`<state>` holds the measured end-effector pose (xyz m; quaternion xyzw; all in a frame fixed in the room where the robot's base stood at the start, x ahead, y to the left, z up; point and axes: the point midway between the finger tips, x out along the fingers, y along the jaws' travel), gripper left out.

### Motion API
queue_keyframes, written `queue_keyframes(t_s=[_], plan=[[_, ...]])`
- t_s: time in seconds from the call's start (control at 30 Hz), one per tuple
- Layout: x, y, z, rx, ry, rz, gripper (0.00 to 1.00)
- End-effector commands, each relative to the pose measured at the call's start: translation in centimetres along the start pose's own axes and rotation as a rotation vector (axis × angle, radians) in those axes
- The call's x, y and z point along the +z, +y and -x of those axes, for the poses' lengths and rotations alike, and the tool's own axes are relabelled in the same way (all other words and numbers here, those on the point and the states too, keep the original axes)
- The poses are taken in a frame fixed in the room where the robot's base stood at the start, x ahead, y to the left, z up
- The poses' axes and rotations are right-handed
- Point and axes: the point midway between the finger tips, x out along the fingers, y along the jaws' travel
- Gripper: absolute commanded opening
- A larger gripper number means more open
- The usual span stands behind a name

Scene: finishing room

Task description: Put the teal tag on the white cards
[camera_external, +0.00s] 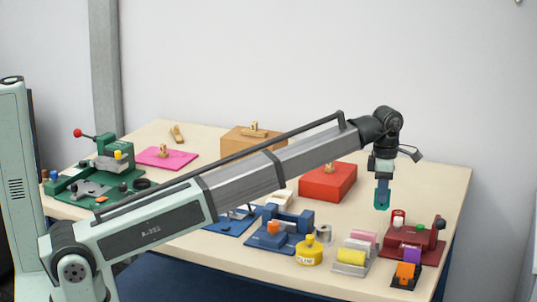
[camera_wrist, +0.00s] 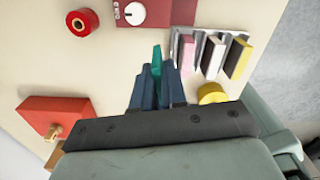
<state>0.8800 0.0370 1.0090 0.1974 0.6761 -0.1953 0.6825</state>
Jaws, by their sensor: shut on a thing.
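My gripper (camera_external: 382,187) is raised above the right part of the table, its fingers pointing down. It is shut on the teal tag (camera_wrist: 156,57), which shows between the dark blue fingertips in the wrist view. The white cards (camera_wrist: 213,55) stand on edge in a grey rack, between pink cards (camera_wrist: 187,50) and yellow cards (camera_wrist: 240,60). In the external view the white cards (camera_external: 357,246) are a thin band between the pink and yellow ones, lower and nearer the camera than my gripper. The tag is apart from the cards.
A dark red machine (camera_external: 408,240) stands right of the rack, with an orange and purple item (camera_external: 406,272) in front. A yellow bottle (camera_external: 309,250) and blue press (camera_external: 280,233) are on the left. A red box (camera_external: 328,182) is behind.

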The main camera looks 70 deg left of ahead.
Motion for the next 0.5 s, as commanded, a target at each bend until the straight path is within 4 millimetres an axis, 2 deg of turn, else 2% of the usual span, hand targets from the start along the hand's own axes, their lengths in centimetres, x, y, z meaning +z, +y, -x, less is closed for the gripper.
queue_keyframes(t_s=[0.03,0.2,0.5], plan=[[-1.4,1.8,0.1,0.001,-0.001,0.027,0.0],[-5.9,6.8,0.5,0.005,-0.005,0.109,0.0],[-14.8,14.4,1.2,0.014,-0.012,0.251,0.0]])
